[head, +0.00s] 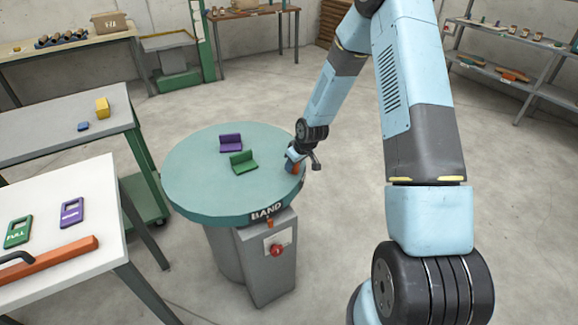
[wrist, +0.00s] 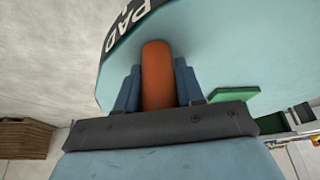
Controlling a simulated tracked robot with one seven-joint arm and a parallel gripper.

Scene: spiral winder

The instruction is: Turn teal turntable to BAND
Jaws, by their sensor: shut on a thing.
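The teal turntable (head: 200,185) is a round disc on a grey pedestal, with a purple bracket (head: 230,142) and a green bracket (head: 243,162) on top. The BAND label (head: 266,212) on its rim faces front, almost directly above a small orange pointer (head: 270,223) on the pedestal. My gripper (head: 293,158) is at the turntable's right edge. In the wrist view its blue fingers (wrist: 158,90) are shut on an upright orange handle (wrist: 158,65) at the rim.
A red button (head: 277,250) is on the pedestal front. A white table (head: 75,215) with FULL and purple tags and an orange bar stands left. A grey table (head: 50,125) stands behind it. The floor right of the pedestal is clear.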

